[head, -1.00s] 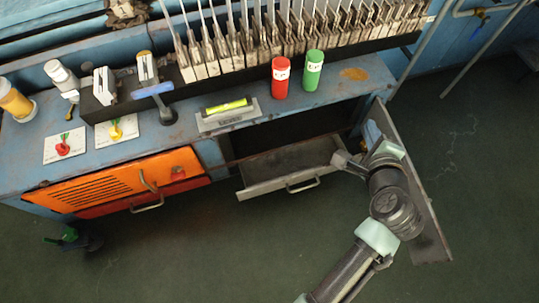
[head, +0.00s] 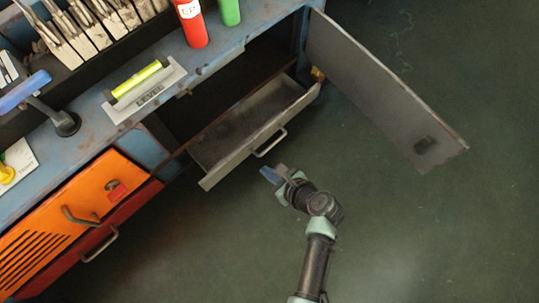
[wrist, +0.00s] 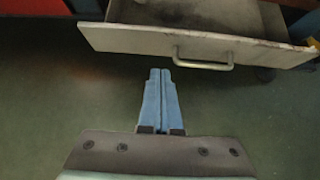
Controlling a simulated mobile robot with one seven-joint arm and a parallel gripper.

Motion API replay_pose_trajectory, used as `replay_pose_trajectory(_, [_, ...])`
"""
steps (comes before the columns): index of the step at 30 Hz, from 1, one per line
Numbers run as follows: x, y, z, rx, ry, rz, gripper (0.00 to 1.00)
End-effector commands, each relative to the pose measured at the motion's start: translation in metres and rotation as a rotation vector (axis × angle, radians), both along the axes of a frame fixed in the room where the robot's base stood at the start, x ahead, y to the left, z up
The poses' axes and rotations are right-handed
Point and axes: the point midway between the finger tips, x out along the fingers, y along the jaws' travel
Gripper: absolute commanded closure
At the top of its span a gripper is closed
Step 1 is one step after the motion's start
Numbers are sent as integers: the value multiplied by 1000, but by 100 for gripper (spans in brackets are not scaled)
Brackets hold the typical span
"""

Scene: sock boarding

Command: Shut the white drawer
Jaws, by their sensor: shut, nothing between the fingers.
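The white drawer (head: 238,140) is a pale, worn drawer pulled out of the blue bench, empty inside, with a metal bar handle (head: 271,144) on its front. In the wrist view the drawer front (wrist: 130,38) runs across the top, with the handle (wrist: 203,62) just right of centre. My gripper (head: 270,174) is in front of the drawer, apart from it, pointing toward its front. In the wrist view my gripper's blue fingers (wrist: 160,75) are together with nothing between them, below and a little left of the handle.
A grey cabinet door (head: 385,95) stands swung open to the right of the drawer. Orange (head: 65,215) and red (head: 135,215) fronts with handles are at the left. The floor in front is clear.

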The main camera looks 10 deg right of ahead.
Motion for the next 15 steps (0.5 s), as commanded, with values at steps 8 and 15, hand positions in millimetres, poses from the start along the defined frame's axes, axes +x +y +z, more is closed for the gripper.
replay_pose_trajectory(8, [32,23,-42,-2,-2,4,100])
replay_pose_trajectory(15, [59,43,-44,-3,-3,5,100])
